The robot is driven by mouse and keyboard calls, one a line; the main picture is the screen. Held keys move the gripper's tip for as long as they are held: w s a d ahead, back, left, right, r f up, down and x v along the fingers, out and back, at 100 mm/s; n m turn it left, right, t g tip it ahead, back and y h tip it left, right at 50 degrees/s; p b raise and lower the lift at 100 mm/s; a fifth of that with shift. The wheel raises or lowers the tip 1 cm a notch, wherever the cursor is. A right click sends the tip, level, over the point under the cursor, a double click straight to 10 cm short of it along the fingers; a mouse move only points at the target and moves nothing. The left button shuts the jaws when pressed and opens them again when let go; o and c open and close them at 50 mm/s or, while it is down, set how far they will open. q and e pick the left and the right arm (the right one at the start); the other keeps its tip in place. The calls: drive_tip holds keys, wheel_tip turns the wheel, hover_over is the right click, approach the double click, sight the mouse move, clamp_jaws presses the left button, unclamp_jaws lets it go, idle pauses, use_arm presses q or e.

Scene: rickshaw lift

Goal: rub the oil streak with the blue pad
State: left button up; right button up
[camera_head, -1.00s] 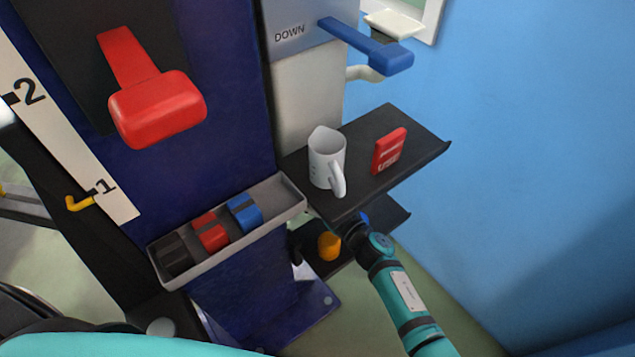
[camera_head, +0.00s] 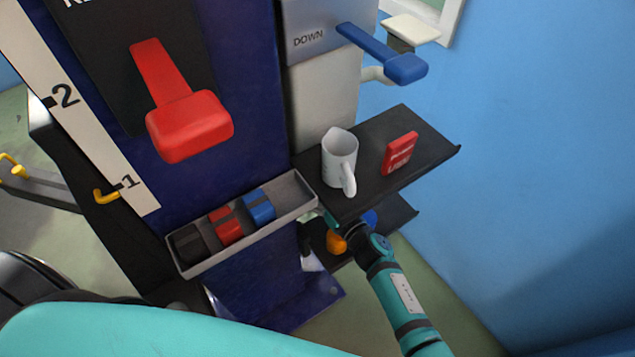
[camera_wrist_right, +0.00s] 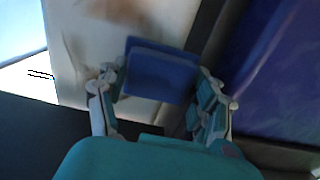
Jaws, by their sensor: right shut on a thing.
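My right gripper (camera_wrist_right: 158,95) is shut on the blue pad (camera_wrist_right: 160,75) in the right wrist view, with a finger at each side of the pad. The pad is a flat, dark blue block in front of a pale panel (camera_wrist_right: 72,22). Brown, smeared marks that look like the oil streak (camera_wrist_right: 124,12) show on the panel, just above the pad. I cannot tell whether the pad touches the panel. In the head view my right arm reaches under the upper shelf, which hides most of the gripper and the pad. My left gripper is out of view.
The black upper shelf (camera_head: 432,152) carries a white mug (camera_head: 339,162) and a red box (camera_head: 400,153). An orange object (camera_head: 336,242) shows below. A grey tray (camera_head: 282,226) holds black, red and blue blocks. Red (camera_head: 190,126) and blue (camera_head: 406,68) levers stick out above.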

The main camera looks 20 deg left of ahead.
drive_tip(key=shift+w+d+r, duration=0.4)
drive_tip(key=shift+w+d, duration=0.1)
drive_tip(key=shift+w, duration=0.3)
drive_tip(key=shift+w+d+f, duration=0.2)
drive_tip(key=shift+w+d, duration=0.25)
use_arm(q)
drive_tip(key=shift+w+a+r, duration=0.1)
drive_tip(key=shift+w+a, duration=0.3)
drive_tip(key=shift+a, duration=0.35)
use_arm(e)
drive_tip(key=w+d+r, duration=0.2)
drive_tip(key=w+d, duration=0.4)
drive_tip(key=w, duration=0.1)
drive_tip(key=shift+w, duration=0.4)
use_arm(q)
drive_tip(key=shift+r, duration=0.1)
use_arm(e)
drive_tip(key=shift+s, duration=0.1)
